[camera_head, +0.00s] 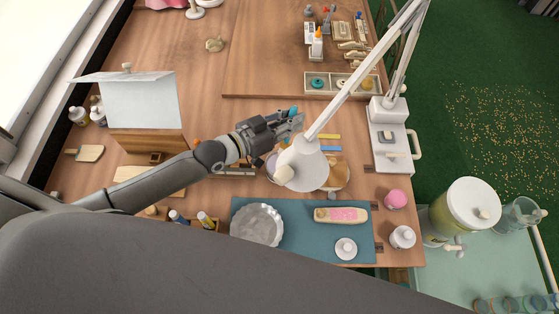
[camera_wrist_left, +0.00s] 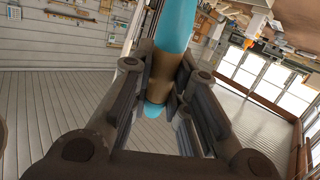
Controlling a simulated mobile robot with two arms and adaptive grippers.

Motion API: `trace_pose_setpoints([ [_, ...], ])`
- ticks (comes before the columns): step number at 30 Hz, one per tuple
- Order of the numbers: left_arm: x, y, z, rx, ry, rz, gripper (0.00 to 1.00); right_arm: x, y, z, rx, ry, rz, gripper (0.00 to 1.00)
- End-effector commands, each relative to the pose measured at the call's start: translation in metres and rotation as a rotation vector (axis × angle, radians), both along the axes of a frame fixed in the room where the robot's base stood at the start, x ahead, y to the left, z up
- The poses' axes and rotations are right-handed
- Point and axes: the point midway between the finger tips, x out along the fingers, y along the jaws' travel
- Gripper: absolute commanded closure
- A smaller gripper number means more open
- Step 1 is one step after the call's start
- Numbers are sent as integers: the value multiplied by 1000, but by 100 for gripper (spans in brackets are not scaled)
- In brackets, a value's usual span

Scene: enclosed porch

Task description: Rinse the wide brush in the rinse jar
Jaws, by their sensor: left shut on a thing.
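My left gripper (camera_head: 293,122) is over the middle of the wooden workbench (camera_head: 215,125), just beyond the white lamp head. It is shut on a turquoise thing with a tan band, which I take to be the wide brush (camera_wrist_left: 174,28). In the left wrist view the brush lies between both fingers. Only a small turquoise bit of it (camera_head: 293,111) shows in the head view; its bristles cannot be made out. I cannot pick out the rinse jar for certain; the lamp head and my gripper cover part of the bench there. My right gripper is not in view.
The white lamp head (camera_head: 302,165) and its arm (camera_head: 355,84) stand close beside my gripper. A blue-green mat (camera_head: 296,215) holds a scalloped metal dish (camera_head: 257,225). A white-lidded canister (camera_head: 472,205) and a clear glass vessel (camera_head: 519,214) stand at right. Bare bench lies left of the gripper.

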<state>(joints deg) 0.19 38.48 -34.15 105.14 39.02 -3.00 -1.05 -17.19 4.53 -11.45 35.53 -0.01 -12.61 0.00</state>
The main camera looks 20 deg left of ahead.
Motion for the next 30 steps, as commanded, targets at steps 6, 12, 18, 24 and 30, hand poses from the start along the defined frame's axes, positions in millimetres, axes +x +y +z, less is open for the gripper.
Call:
trace_pose_setpoints([
  [6,0,0,0,0,0,0,100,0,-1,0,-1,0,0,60],
  [12,0,0,6,-1,-1,0,100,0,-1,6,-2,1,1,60],
  [18,0,0,27,0,-1,0,100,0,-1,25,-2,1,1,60],
  [24,0,0,47,1,-1,0,100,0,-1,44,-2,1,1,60],
  [30,0,0,51,0,0,0,100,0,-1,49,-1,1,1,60],
])
